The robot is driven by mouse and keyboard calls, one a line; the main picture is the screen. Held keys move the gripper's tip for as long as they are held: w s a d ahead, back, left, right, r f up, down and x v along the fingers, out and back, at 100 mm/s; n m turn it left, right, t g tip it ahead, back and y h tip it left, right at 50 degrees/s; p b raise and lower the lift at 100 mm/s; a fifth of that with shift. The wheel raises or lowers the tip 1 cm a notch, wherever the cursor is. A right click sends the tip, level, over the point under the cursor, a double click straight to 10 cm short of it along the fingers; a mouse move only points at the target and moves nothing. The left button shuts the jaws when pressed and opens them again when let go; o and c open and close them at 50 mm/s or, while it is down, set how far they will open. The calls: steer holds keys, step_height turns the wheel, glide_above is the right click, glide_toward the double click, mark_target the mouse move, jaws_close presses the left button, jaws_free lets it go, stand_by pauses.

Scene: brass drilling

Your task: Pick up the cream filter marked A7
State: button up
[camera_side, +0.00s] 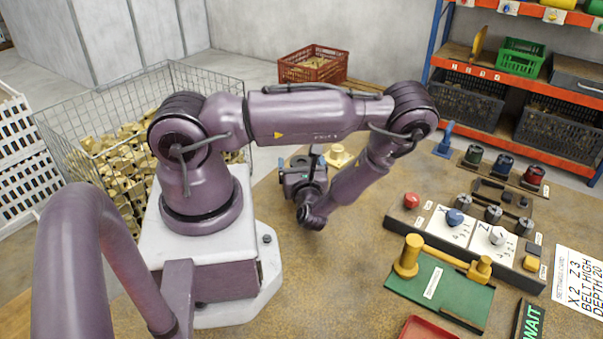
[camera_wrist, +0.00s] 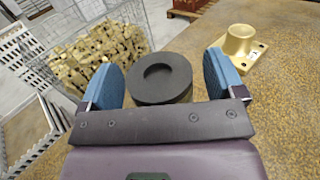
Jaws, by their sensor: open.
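My gripper (camera_side: 304,172) is low over the table, beyond the base in the side view. In the wrist view my gripper (camera_wrist: 162,68) has its two blue pads wide apart. A dark round piece with a round recess (camera_wrist: 160,78) shows between the pads; I cannot tell whether they touch it. A brass flanged fitting (camera_wrist: 240,42) stands on the table to the right of the pads; it also shows in the side view (camera_side: 339,156), partly hidden by my gripper.
A wire bin of brass parts (camera_side: 115,150) stands at left. Bare table lies in front of the gripper.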

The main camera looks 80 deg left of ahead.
steer(key=c, duration=1)
steer(key=shift+r, duration=0.1)
steer(key=shift+c, duration=0.2)
